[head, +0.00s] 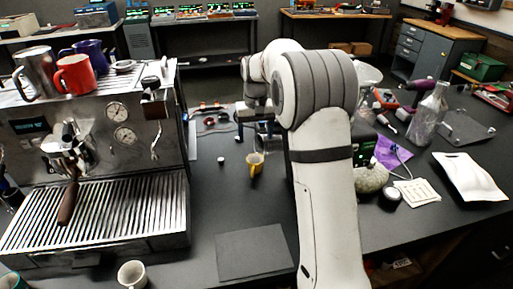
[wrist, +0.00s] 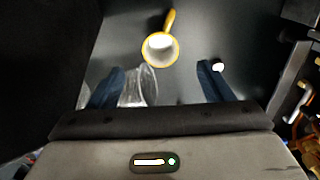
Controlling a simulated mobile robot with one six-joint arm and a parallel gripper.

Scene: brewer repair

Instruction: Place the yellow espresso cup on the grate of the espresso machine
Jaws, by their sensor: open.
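The yellow espresso cup (head: 255,164) stands on the dark worktop, right of the espresso machine (head: 120,125). In the wrist view the cup (wrist: 160,49) has a white inside, and its handle points away from the gripper. My gripper (wrist: 160,68) is open, with its two blue fingers apart and the cup just beyond the fingertips, roughly centred. A clear glass (wrist: 141,87) shows between the fingers, close to the left one. The machine's ribbed metal grate (head: 120,210) is at left in the head view, with no cup on it. My arm partly hides the gripper in the head view.
A portafilter handle (head: 69,203) hangs over the grate. A red mug (head: 75,75) and other mugs stand on the machine. A white cup (head: 132,274) is at the front edge. A dark mat (head: 252,252) lies in front; a small white item (head: 221,160) lies left of the yellow cup.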

